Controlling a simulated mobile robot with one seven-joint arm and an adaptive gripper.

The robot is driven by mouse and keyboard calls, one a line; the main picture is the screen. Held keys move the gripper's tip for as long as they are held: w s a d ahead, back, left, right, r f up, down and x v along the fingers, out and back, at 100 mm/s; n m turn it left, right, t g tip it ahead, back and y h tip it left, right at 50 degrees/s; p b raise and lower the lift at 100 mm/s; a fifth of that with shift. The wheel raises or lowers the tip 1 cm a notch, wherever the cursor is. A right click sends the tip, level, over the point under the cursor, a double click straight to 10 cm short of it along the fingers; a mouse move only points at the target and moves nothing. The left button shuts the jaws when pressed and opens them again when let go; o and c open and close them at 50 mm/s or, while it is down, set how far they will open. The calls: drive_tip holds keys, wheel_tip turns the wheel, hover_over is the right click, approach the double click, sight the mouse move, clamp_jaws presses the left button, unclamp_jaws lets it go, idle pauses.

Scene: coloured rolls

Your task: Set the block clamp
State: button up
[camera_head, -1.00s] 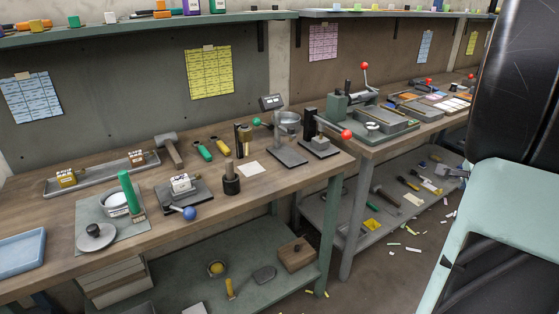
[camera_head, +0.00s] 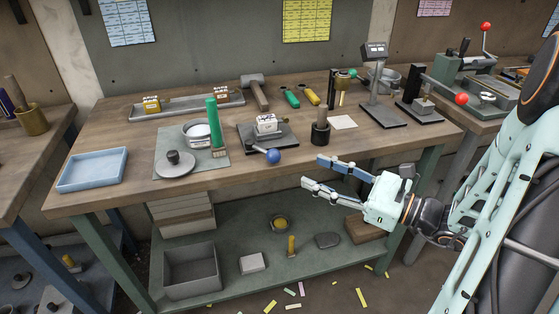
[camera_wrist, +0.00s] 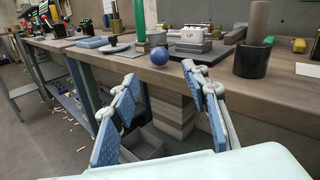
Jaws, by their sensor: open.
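The block clamp (camera_head: 250,139) is a dark plate on the workbench, with a white block (camera_head: 268,123) bearing dark markings on it. A lever with a blue ball knob (camera_head: 273,156) points toward the bench's front edge. My gripper (camera_head: 312,171) is open and empty, to the right of the knob and in front of the bench edge. In the wrist view my gripper (camera_wrist: 158,74) shows two spread fingers, with the blue ball (camera_wrist: 160,54) ahead between their tips, apart from them. The white block (camera_wrist: 190,36) sits behind it.
A dark cup with a wooden rod (camera_head: 320,131) stands right of the clamp. Left are a green cylinder (camera_head: 213,120), a round lid (camera_head: 174,164) and a blue tray (camera_head: 92,170). A lower shelf (camera_head: 230,260) holds a grey bin (camera_head: 191,273).

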sight(280, 158)
drive_tip(key=b+x, duration=0.1)
drive_tip(key=x, duration=0.9)
drive_tip(key=shift+s, duration=0.15)
clamp_jaws()
